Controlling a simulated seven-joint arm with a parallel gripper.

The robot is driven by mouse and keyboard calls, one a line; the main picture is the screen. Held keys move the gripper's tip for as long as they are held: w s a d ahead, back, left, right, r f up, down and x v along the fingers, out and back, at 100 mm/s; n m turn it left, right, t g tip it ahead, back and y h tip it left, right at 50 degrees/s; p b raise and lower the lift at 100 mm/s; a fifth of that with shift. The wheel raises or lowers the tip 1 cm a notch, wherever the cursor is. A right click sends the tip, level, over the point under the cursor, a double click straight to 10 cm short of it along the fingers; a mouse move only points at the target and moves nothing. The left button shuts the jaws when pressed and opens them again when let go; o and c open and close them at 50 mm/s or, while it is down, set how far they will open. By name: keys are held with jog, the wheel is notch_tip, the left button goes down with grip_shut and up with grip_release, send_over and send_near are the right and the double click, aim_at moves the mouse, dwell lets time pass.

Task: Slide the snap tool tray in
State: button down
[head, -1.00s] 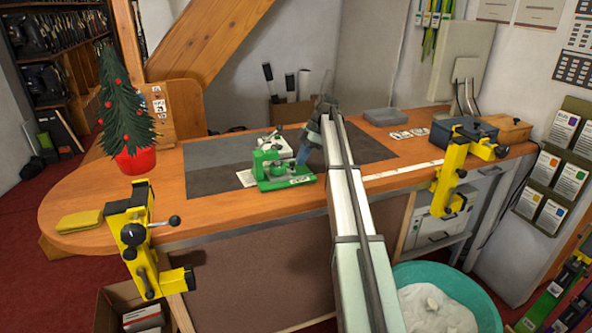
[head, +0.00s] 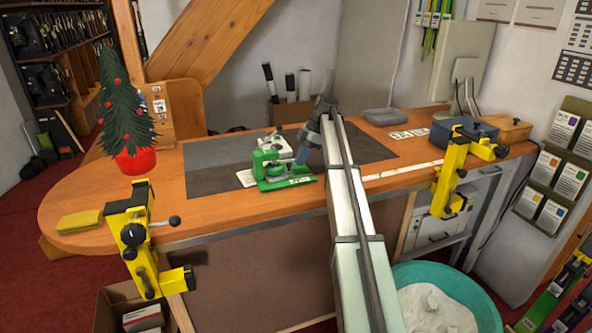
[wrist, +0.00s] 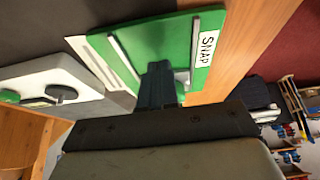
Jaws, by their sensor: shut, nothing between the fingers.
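The snap tool (head: 270,170) is a green tool on the dark mat, with an upright part at its left and a white label at its front edge. In the wrist view its green plate (wrist: 165,30) shows a SNAP label and grey rails. I cannot clearly tell the tray apart from the rest of the tool. My gripper (head: 301,158) is shut and empty, with its fingertips at the tool's right side. In the wrist view the fingers (wrist: 158,75) overlap the green plate between the rails; contact is unclear. They hide part of it.
A white piece with a dark knob (wrist: 62,94) lies left of the green plate. A yellow clamp (head: 130,232) stands at the bench's front left, another (head: 452,170) at the right. A potted tree (head: 133,160) stands at the left.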

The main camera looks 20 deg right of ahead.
jog(key=shift+r, duration=0.1)
notch_tip(320, 180, up, 10)
dwell(1.3)
